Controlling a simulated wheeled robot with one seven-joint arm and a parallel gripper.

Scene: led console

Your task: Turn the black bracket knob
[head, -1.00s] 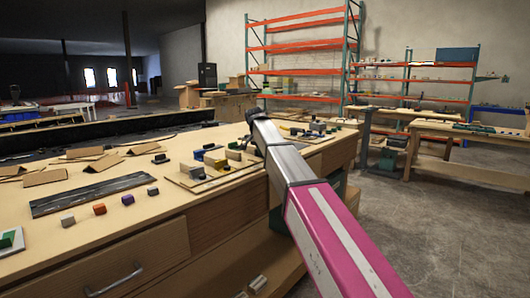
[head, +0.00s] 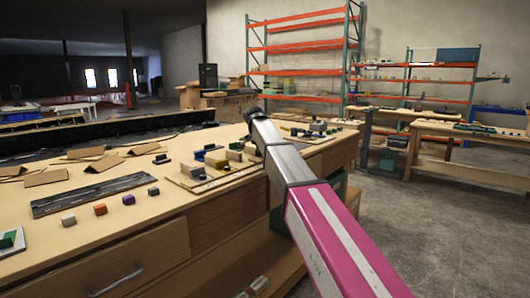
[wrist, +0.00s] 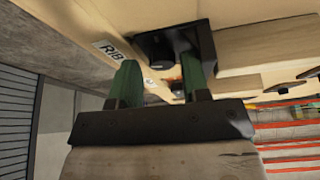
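In the wrist view a black bracket knob (wrist: 168,45) sits on a pale wooden board (wrist: 262,38), next to a white label (wrist: 108,49) with black letters that look like "R1B". My gripper (wrist: 159,62) has two green fingers spread apart, with a gap between them. The fingertips are close to the black part, one toward each side of it; the right one overlaps it in the picture. I cannot tell whether either finger touches it. In the head view my arm reaches over the bench, and my gripper and the knob cannot be made out there.
The wooden bench (head: 150,225) carries a panel with coloured blocks (head: 216,162), a dark strip (head: 95,194), small loose cubes (head: 100,209) and tilted brown boards (head: 40,180). Orange shelving (head: 300,45) and other tables stand behind. The floor at right is clear.

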